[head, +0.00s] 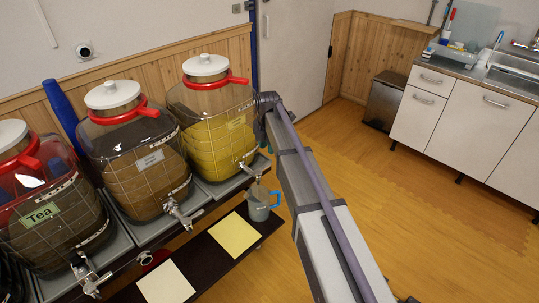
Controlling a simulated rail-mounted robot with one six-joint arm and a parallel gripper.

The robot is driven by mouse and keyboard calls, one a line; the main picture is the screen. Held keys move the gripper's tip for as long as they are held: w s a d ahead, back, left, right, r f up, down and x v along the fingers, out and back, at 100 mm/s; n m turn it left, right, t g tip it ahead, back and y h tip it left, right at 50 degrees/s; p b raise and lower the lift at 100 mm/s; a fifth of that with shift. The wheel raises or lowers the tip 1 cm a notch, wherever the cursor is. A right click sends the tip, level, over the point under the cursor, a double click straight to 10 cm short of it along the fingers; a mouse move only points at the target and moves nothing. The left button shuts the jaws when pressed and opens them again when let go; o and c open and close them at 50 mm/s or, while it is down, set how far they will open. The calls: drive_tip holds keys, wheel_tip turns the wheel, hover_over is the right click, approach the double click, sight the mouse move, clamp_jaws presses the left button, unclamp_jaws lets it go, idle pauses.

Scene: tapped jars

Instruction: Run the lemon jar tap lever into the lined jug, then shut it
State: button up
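The jar with yellow liquid (208,118), probably the lemon jar, stands at the right end of the jar row. It has a white lid, a red ring and a small yellow label too blurred to read. Its metal tap (247,167) sticks out low at the front right. A blue-grey jug (261,206) with a handle stands upright near and below this tap; I cannot tell whether its mouth is exactly under the spout. Its line is too small to see. My arm reaches up beside the jar, and its dark end joint is by the jar's right side. My gripper's fingers are hidden.
A brown-liquid jar (135,150) and a jar labelled Tea (45,205) stand to the left, taps facing front. A yellow sheet (234,235) and a white sheet (166,283) lie on the dark lower shelf (204,263). A sink counter and bin (385,100) are far right; the floor between is clear.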

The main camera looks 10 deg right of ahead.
sight(268, 165)
drive_tip(key=shift+f+b, duration=4.35)
drive_tip(key=shift+f, duration=0.1)
drive_tip(key=shift+r, duration=0.1)
drive_tip(key=shift+c, duration=0.2)
